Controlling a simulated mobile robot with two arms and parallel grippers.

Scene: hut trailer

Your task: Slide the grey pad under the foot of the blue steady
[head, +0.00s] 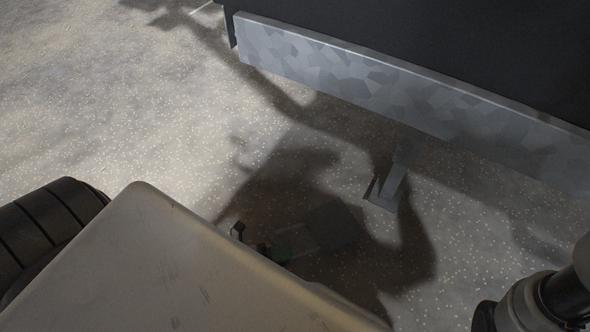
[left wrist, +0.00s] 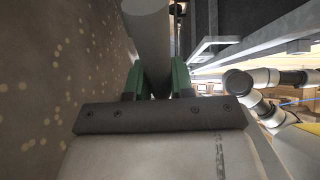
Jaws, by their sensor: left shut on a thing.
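The blue steady (head: 394,182) shows as a dull blue-grey leg with a flat foot, below the trailer's edge in the head view. The grey pad (head: 337,226) is a dark flat square in shadow, left of and nearer than the foot, apart from it. My left gripper (head: 290,246), with green fingers, is shut on the near side of the pad, partly hidden by my arm. In the left wrist view a grey piece (left wrist: 150,50) stands between the green fingers. My right gripper is outside both views.
The trailer's grey patterned skirt (head: 400,88) runs across the upper right under a dark wall (head: 440,35). The speckled floor (head: 120,100) is open at the left. My right arm (head: 545,300) shows at the lower right.

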